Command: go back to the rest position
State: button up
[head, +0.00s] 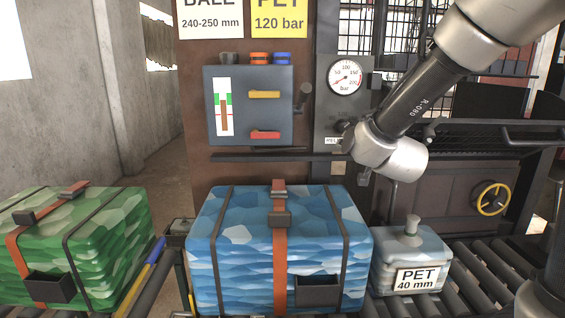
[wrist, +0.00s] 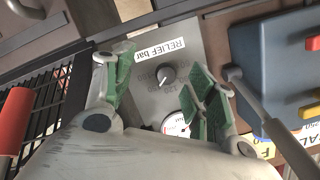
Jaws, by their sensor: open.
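My arm reaches in from the upper right in the head view. Its wrist joint hangs in front of the grey gauge panel (head: 326,110). My gripper is mostly hidden behind that joint there. In the wrist view my gripper (wrist: 160,88) is open, with its green-padded fingers apart and nothing held between them. Past the fingertips is the panel with a RELIEF bar label (wrist: 160,50) and a dark round knob (wrist: 166,75). The knob shows between the fingers; I cannot tell how far away it is. The pressure gauge (head: 345,76) is above, in the head view.
A blue-grey control box (head: 215,135) with levers is left of the panel. A blue bale (head: 235,230), a green bale (head: 110,235) and a PET 40 mm block (head: 390,262) stand in front. A mesh guard (wrist: 50,95) and red handle (wrist: 14,120) are close on the left.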

jog(key=s+d+f+n+g, duration=0.1)
jog(key=s+d+n+g, duration=0.2)
jog(key=s, duration=1.3)
jog(key=s+d+f+n+g+h, duration=0.1)
jog(key=s+d+n+g, duration=0.2)
jog(key=s+d+g, duration=0.5)
jog(key=s+d, duration=0.3)
jog(key=s, duration=0.6)
jog(key=shift+d+f, duration=0.15)
jog(key=shift+d, duration=0.1)
